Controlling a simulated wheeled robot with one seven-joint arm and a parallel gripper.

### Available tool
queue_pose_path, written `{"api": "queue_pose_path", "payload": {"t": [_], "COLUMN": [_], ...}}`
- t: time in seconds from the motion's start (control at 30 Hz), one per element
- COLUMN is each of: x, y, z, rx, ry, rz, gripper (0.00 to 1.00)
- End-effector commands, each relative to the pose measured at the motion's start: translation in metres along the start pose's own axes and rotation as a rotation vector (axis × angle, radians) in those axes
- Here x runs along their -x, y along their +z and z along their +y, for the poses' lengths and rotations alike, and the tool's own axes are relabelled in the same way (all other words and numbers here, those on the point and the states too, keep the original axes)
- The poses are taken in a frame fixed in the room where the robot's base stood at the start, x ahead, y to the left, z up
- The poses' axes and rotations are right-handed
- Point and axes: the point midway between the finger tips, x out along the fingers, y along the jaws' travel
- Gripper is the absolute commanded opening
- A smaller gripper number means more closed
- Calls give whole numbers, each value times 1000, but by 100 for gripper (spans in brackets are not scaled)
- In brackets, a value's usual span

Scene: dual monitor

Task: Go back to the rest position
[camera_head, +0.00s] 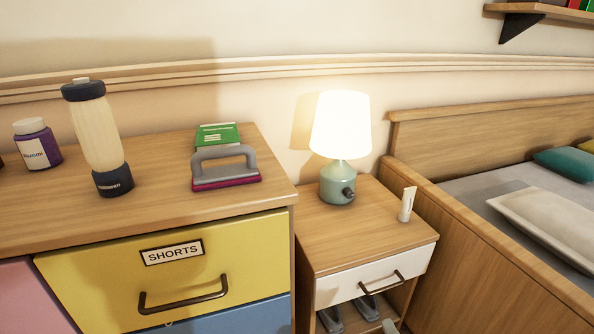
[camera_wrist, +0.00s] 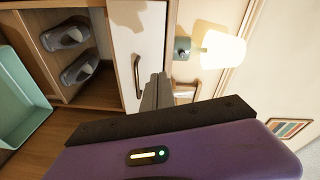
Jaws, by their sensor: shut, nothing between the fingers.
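My gripper (camera_wrist: 158,78) shows in the wrist view with its grey fingers shut together and nothing between them. Its purple body and black bar fill the lower part of that view. The fingertips appear beside the white drawer front (camera_wrist: 150,40) of the nightstand and its dark handle (camera_wrist: 137,75); I cannot tell the exact gap. In the head view the nightstand (camera_head: 340,245) has its white drawer (camera_head: 350,289) closed or nearly so.
A lit lamp (camera_head: 340,130) and a small white tube (camera_head: 407,204) stand on the nightstand. Slippers (camera_wrist: 80,70) lie on its lower shelf. A dresser (camera_head: 170,230) holds a bottle (camera_head: 97,130), a purple jar (camera_head: 40,150) and a grey-handled object (camera_head: 225,160). A bed (camera_head: 450,240) is at right.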

Motion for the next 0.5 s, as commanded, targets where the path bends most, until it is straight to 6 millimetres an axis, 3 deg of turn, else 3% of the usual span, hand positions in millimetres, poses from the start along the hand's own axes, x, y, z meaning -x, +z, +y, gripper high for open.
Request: {"api": "queue_pose_path", "payload": {"t": [0.13,0.27,0.5], "x": [53,108,205], "y": [-4,-5,2], "z": [10,7,-24], "rx": [245,473,854], "ry": [83,144,203], "rz": [81,134,159], "gripper": [0,0,0]}}
